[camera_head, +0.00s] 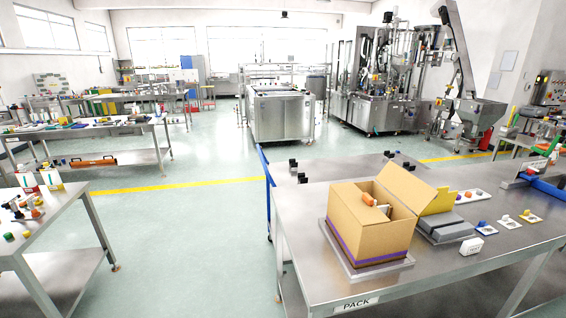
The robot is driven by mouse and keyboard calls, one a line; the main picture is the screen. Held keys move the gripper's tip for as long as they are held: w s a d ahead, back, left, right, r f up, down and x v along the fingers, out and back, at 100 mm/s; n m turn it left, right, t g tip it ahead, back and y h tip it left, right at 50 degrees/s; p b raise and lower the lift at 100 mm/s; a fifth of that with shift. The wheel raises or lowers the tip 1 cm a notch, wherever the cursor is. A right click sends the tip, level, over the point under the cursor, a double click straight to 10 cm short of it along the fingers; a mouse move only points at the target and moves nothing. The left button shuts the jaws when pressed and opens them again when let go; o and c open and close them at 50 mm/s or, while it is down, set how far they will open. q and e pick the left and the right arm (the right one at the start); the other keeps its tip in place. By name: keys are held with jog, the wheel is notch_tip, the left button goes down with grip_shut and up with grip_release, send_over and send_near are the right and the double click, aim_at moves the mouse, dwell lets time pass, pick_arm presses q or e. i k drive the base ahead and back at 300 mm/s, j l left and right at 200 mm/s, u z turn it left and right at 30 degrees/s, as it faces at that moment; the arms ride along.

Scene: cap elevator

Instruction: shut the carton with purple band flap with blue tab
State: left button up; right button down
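The carton with the purple band (382,240) stands upright on a grey tray (330,246) on the steel table at the right. Its top is open, and a large brown flap (406,186) is raised at its back right side. I cannot make out a blue tab on this flap. An orange-ended item (367,198) and something whitish show inside the carton. Neither of my grippers is in view.
The steel table (300,215) bears a PACK label at its front edge. Right of the carton are a grey block (444,228), a yellow panel (440,202), a white block (471,246) and small parts on cards. Open floor (180,235) lies to the left.

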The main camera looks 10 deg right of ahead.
aim_at(413, 192)
jog(key=l, duration=1.5)
jog(key=k+l+u, duration=0.15)
jog(key=l, duration=1.35)
jog(key=i, duration=0.05)
